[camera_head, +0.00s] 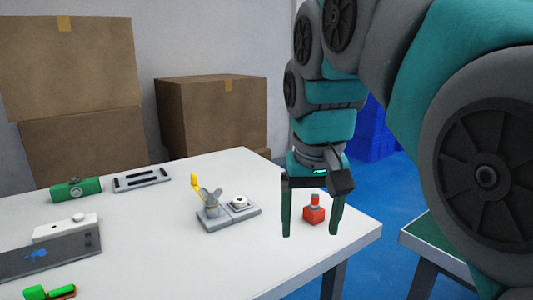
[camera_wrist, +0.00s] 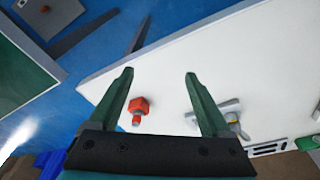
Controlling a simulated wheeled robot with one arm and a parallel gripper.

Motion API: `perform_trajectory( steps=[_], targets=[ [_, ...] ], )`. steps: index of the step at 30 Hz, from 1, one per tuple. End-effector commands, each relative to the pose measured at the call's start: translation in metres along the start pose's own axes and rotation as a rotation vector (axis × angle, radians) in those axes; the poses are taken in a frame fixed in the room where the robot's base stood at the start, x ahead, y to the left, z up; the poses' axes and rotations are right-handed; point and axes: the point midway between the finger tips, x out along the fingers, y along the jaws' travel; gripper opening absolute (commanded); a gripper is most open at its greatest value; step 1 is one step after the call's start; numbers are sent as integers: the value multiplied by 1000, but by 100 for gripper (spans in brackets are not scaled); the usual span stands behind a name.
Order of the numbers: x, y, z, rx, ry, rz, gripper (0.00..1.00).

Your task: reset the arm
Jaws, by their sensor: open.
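My gripper (camera_head: 311,233) hangs downward over the right end of the white table, with its two green fingers spread apart. In the wrist view my gripper (camera_wrist: 159,72) is open with nothing between the fingertips. A small red part (camera_head: 313,209) stands on the table and appears between and behind the fingers in the head view. The red part (camera_wrist: 138,108) also shows beside the left finger in the wrist view, apart from it as far as I can tell. My arm comes in from the upper right.
Cardboard boxes (camera_head: 212,118) stand behind. A green-topped table (camera_head: 445,250) is at right.

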Motion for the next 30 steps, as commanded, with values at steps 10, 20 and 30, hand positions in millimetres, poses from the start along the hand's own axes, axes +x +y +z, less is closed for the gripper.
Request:
perform_trajectory(
  steps=[10, 20, 30],
  targets=[
    [94, 44, 84, 28, -144, 8, 82],
    [181, 66, 189, 36, -268, -6, 82],
    [214, 69, 239, 34, -319, -16, 82]
  ],
)
